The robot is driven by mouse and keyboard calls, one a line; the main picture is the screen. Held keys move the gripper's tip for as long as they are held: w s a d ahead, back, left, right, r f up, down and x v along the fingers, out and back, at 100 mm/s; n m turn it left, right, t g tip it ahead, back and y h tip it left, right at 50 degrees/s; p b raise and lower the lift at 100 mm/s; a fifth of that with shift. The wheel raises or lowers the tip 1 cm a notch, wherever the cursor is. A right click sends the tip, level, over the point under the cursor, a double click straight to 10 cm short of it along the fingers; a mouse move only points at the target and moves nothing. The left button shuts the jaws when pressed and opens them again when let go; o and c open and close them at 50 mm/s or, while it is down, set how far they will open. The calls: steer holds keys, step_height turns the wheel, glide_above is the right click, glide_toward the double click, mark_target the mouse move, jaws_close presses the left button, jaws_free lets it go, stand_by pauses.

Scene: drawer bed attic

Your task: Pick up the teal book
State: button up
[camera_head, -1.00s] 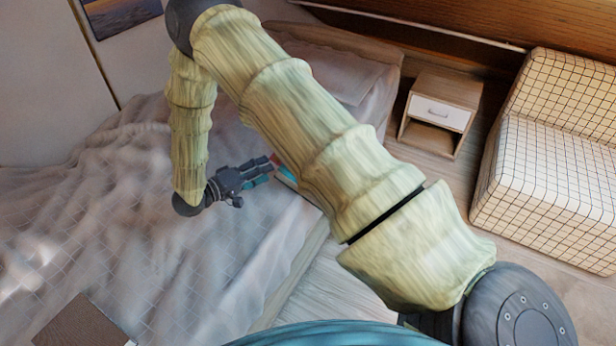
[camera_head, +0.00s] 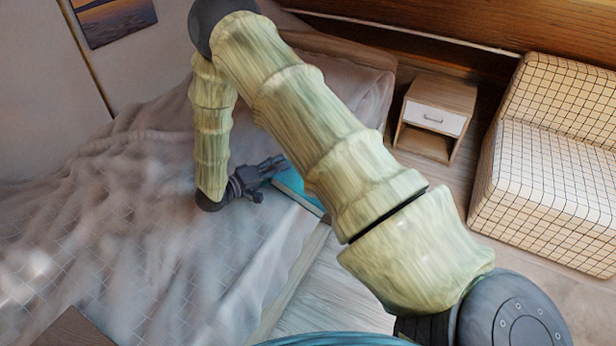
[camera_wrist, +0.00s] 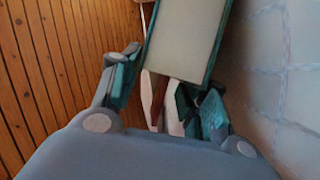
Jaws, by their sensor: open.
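The teal book (camera_head: 292,184) lies near the edge of the bed in the head view, partly hidden behind my arm. In the wrist view a flat, pale-faced object with teal edges (camera_wrist: 185,42), which looks like this book, extends from the top edge down to between the fingertips. My gripper (camera_head: 272,168) is beside the book's left side in the head view. Its fingers are spread in the wrist view (camera_wrist: 160,92), one on each side of the book's near end. I cannot tell whether either finger touches it.
The bed (camera_head: 130,220) has a rumpled grey cover. A reddish-brown strip (camera_wrist: 160,88) shows beneath the book's near end. Wooden floor (camera_wrist: 50,60) lies left in the wrist view. A nightstand (camera_head: 440,105) and checked sofa (camera_head: 545,170) stand at the right.

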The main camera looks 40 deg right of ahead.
steer(key=shift+w+d+f, duration=0.1)
steer(key=shift+d, duration=0.65)
steer(key=shift+w+d+f, duration=0.1)
steer(key=shift+d, duration=0.6)
jaws_close()
steer(key=shift+r, duration=0.1)
